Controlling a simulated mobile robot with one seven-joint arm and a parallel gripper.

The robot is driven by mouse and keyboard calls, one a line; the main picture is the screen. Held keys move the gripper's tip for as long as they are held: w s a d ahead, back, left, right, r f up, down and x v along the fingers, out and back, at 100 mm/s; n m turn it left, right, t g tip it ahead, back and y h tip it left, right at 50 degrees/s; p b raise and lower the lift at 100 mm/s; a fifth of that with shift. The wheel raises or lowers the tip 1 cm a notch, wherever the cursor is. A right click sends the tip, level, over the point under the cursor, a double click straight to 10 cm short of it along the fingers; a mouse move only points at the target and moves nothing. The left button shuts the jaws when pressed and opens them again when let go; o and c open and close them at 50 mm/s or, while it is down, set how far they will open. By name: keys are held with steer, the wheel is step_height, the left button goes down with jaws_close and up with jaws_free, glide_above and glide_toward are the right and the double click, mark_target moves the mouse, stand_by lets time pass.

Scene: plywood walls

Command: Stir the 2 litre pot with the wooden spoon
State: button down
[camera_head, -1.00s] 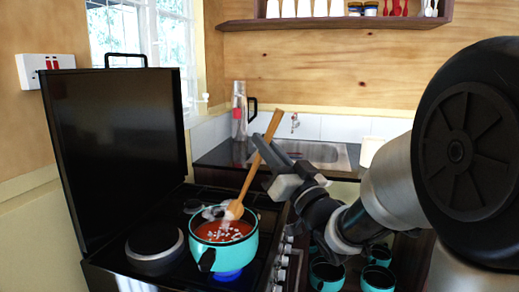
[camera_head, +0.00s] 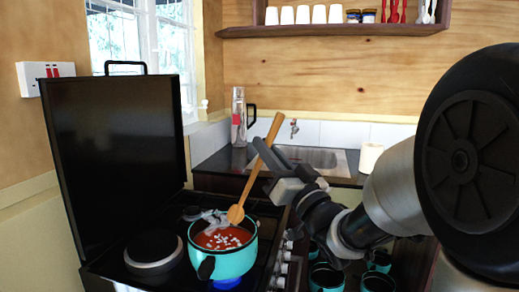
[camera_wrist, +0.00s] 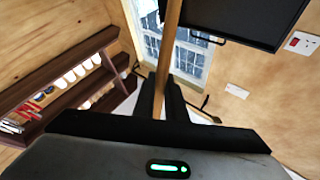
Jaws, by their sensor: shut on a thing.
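The turquoise 2 litre pot (camera_head: 229,262) stands on a lit burner of the stove, holding red-orange liquid with white bits. The wooden spoon (camera_head: 254,177) leans up to the right, its bowl end at the pot's far inner edge, over or just in the liquid; I cannot tell how deep. My gripper (camera_head: 262,155) is shut on the spoon's handle, above and to the right of the pot. In the wrist view the handle (camera_wrist: 171,40) rises from between my fingers (camera_wrist: 162,98).
The stove's raised black lid (camera_head: 115,160) stands behind and left. An empty hotplate (camera_head: 154,250) is left of the pot. A sink (camera_head: 310,157), a bottle (camera_head: 238,117) and a white cup (camera_head: 370,157) are at the back. Turquoise pots (camera_head: 326,278) sit low at right.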

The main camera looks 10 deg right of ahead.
steer(key=shift+r+p, duration=1.45)
steer(key=shift+r, duration=1.1)
